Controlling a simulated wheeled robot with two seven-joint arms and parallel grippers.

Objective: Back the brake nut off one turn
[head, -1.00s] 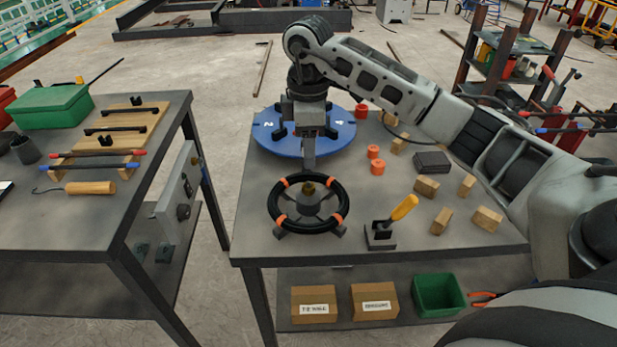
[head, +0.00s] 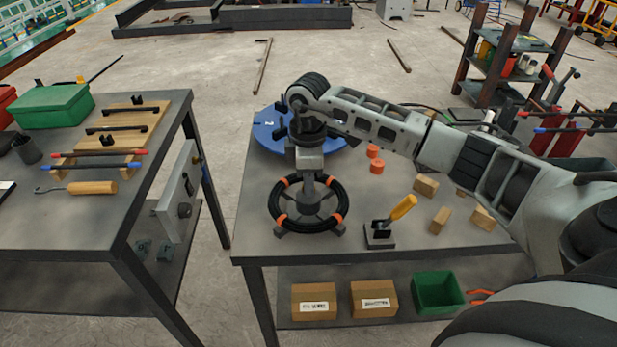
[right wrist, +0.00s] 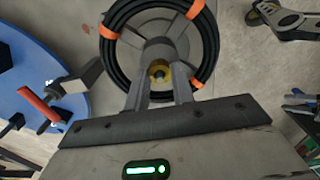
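A black ring with orange bands (head: 340,200) sits on a spoked grey hub at the table's front left. Its brass-coloured nut shows at the hub's centre in the right wrist view (right wrist: 159,72); in the head view my gripper covers it. My right gripper (head: 309,180) points down over the hub from behind. In the right wrist view my right gripper's fingers (right wrist: 161,85) stand apart, one on each side of the nut; the gap shows between them, and I cannot tell whether they touch it. My left gripper is not in view.
A blue disc (head: 268,135) lies behind the ring. A toggle clamp with a yellow handle (head: 403,207) stands to the right, with wooden blocks (head: 426,187) and orange cylinders (head: 376,167) beyond. A second table (head: 85,215) stands left across a gap.

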